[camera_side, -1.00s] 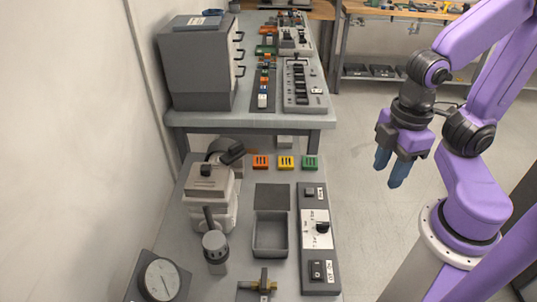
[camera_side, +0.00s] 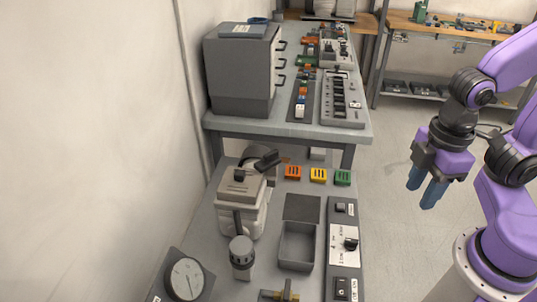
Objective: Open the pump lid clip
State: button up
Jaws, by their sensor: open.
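The pump (camera_side: 252,215) is a pale, boxy unit with a flat beige lid (camera_side: 243,187), standing at the left of the near bench. A small dark piece (camera_side: 239,175) sits on top of the lid and may be the clip; it is too small to tell its state. A dark cylinder-like part (camera_side: 267,160) shows behind the lid. My gripper (camera_side: 421,195) hangs in the air to the right of the bench, well apart from the pump. Its two blue fingers are open and empty, pointing down.
A round gauge (camera_side: 186,278), a grey knobbed cylinder (camera_side: 241,256), an open grey tray (camera_side: 297,247) and a switch panel (camera_side: 344,246) stand on the near bench. Orange, yellow (camera_side: 318,175) and green blocks line its back. A drawer cabinet (camera_side: 240,72) stands behind.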

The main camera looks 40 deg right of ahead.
jog(key=w+a+r+n, duration=0.1)
jog(key=w+a+r, duration=0.15)
jog(key=w, duration=0.25)
jog(key=w+a+r+n, duration=0.1)
jog(key=w+a, duration=0.3)
jog(key=w, duration=0.1)
notch_tip(320, 180, up, 5)
jog(key=n, duration=0.4)
send_over(271, 152)
notch_tip(271, 152, down, 18)
jog(key=shift+s+r, duration=0.1)
jog(key=shift+r, duration=0.15)
grip_shut()
